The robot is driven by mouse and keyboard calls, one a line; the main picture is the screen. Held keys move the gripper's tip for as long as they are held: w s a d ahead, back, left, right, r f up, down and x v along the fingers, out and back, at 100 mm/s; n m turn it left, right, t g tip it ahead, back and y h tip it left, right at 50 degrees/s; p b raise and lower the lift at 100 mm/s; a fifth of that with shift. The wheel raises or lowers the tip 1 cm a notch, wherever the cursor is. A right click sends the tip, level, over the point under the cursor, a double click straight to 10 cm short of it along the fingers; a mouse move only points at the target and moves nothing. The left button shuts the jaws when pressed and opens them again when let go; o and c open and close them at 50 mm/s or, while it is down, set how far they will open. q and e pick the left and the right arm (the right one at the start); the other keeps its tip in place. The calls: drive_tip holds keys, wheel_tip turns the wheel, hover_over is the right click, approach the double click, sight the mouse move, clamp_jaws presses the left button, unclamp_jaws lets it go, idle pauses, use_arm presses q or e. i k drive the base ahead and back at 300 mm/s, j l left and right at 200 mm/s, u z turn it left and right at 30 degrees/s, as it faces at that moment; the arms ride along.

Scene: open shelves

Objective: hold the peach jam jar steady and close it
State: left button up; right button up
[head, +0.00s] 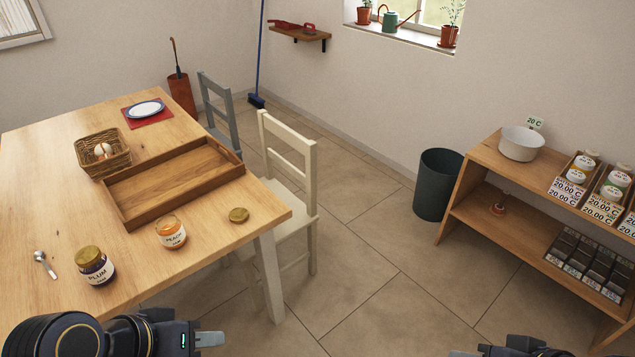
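The peach jam jar (171,233) stands upright on the wooden table near its right front corner. It has a white label with "PEACH" on it, orange contents and no lid on its mouth. A gold-coloured lid (239,215) lies flat on the table to its right, apart from it. My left gripper (209,339) is at the bottom of the view, in front of the table edge and away from the jar. My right gripper (463,354) barely shows at the bottom edge, far right of the table. Neither view of the fingers shows whether they are open.
A closed plum jar (95,267) and a spoon (45,264) are left of the peach jar. A wooden tray (172,181) lies behind it, with an egg basket (122,160) beyond. A cream chair (305,190) stands at the table's right side. Shelves (480,160) stand far right.

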sight(169, 230)
drive_tip(key=i+l+z, duration=0.15)
drive_tip(key=i+z, duration=0.2)
drive_tip(key=i, duration=0.15)
drive_tip(key=i+z, duration=0.3)
drive_tip(key=i, duration=0.25)
drive_tip(key=i+u, duration=0.3)
drive_tip(key=u, duration=0.2)
drive_tip(key=i+l+u, duration=0.2)
drive_tip(key=u, duration=0.3)
drive_tip(key=i+u, duration=0.1)
drive_tip(key=u, duration=0.3)
drive_tip(key=i+l+u, duration=0.1)
drive_tip(key=u, duration=0.35)
drive_tip(key=l+u, duration=0.1)
drive_tip(key=u, duration=0.3)
drive_tip(key=i+l+u, duration=0.1)
drive_tip(key=u, duration=0.35)
drive_tip(key=l+u, duration=0.2)
drive_tip(key=u, duration=0.2)
drive_tip(key=l+u, duration=0.15)
drive_tip(key=u, duration=0.25)
drive_tip(key=i+l+u, duration=0.1)
drive_tip(key=u, duration=0.3)
drive_tip(key=l+u, duration=0.55)
drive_tip(key=u, duration=0.2)
drive_tip(key=l+u, duration=0.35)
drive_tip(key=i+j, duration=0.05)
drive_tip(key=j, duration=0.05)
